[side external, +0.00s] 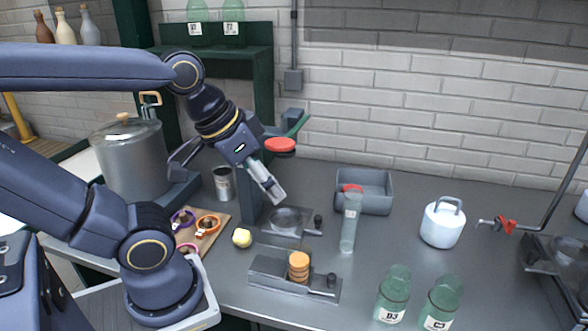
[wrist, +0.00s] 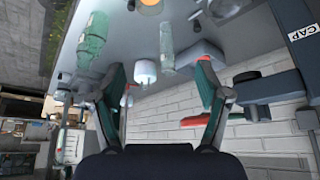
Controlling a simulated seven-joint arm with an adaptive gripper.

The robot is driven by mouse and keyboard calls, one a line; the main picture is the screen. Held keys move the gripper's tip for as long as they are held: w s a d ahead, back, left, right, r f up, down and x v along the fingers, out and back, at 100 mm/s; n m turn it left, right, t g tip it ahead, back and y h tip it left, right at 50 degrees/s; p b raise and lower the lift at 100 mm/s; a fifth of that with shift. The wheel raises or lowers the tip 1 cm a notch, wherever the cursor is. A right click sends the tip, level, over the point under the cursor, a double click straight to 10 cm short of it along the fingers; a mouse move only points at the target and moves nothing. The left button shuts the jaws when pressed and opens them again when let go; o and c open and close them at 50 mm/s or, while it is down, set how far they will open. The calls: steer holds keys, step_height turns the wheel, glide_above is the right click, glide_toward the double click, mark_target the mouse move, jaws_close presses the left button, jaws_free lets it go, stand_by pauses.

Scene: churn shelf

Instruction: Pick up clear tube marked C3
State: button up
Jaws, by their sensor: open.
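A tall clear tube (side external: 349,224) stands upright on the grey counter, in front of a grey bin. No marking on it can be read. It also shows in the wrist view (wrist: 167,46), top centre, beyond the fingertips. My gripper (side external: 272,190) is above the counter to the left of the tube and apart from it, tilted down to the right. In the wrist view my gripper (wrist: 164,78) has its fingers spread wide, with nothing held.
A white lidded pot (side external: 442,224) is right of the tube. The grey bin (side external: 376,200) is behind it. A stack of orange discs (side external: 299,266) sits in a low fixture to its left.

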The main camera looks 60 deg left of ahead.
steer(key=shift+c, duration=0.8)
step_height(320, 180, up, 8)
steer(key=w+f, duration=0.1)
steer(key=n+g, duration=0.4)
steer(key=g, duration=0.2)
glide_above(352, 206)
steer(key=w+a, duration=0.1)
steer(key=w, duration=0.1)
steer(key=f, duration=2.2)
steer(key=shift+s+a+f, duration=0.2)
steer(key=shift+s, duration=0.1)
jaws_close()
